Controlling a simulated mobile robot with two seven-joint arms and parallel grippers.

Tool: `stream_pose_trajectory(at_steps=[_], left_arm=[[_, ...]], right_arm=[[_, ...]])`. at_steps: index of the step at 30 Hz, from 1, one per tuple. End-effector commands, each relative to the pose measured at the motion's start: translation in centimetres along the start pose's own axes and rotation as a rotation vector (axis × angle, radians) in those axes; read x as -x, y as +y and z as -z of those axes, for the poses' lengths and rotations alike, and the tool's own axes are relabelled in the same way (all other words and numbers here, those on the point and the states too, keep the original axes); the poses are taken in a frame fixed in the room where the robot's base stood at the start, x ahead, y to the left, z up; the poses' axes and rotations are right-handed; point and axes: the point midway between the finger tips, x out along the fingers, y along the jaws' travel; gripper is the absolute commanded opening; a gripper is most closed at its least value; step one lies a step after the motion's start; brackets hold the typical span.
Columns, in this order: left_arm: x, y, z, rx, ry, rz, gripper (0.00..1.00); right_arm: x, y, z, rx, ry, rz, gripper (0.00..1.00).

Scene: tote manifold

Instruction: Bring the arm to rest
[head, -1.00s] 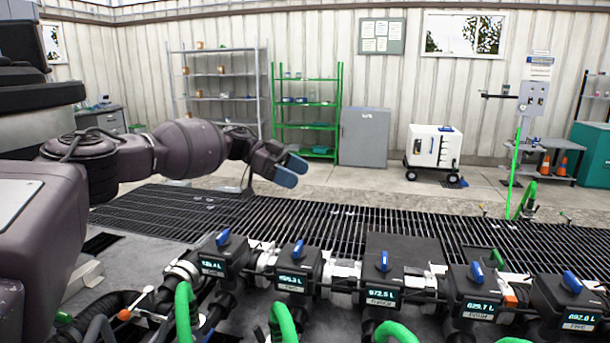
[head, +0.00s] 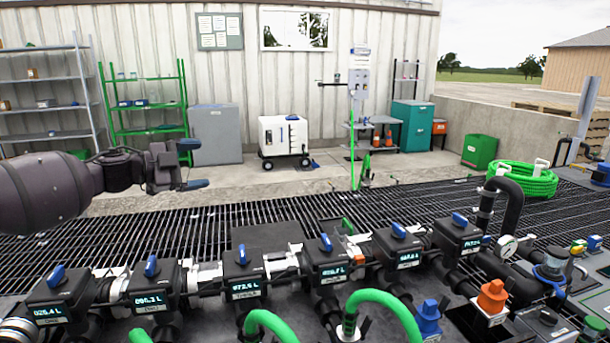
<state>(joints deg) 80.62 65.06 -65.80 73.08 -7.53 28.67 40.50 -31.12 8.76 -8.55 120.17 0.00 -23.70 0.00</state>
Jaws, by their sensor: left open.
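My left arm comes in from the left edge. My left gripper (head: 196,165) is open and empty, with blue-tipped fingers pointing right. It hangs in the air above the floor grating (head: 250,215), behind the row of metered valves in the picture. The manifold (head: 243,280) is a row of black valve units with blue handles and lit displays, running across the front. The gripper appears apart from the manifold. My right gripper is not in view.
Green hoses (head: 385,300) rise at the front. An orange valve cap (head: 492,296) and a blue one (head: 428,318) stand at right front. A coiled green hose (head: 522,180) lies at right. Shelves, a grey cabinet (head: 216,134) and a white wheeled cart (head: 284,138) stand along the back wall.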

Motion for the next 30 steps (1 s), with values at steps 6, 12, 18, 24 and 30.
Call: stream_pose_trajectory(at_steps=[6, 12, 18, 24, 30], left_arm=[[-4.7, 6.6, 2.0, -0.037, 0.013, 0.089, 0.87], [-6.5, 11.9, 3.1, -0.016, -0.006, 0.152, 0.87], [-6.9, 16.9, 3.9, 0.041, -0.043, 0.202, 0.87], [-6.3, 21.3, 4.3, 0.118, -0.093, 0.246, 0.87], [-4.7, 25.2, 4.3, 0.213, -0.154, 0.286, 0.87]], right_arm=[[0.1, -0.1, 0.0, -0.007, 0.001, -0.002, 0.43], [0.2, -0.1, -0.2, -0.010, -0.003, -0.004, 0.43], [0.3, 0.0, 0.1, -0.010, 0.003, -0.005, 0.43], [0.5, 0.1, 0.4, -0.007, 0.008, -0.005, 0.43], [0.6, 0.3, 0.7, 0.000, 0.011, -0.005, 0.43]])
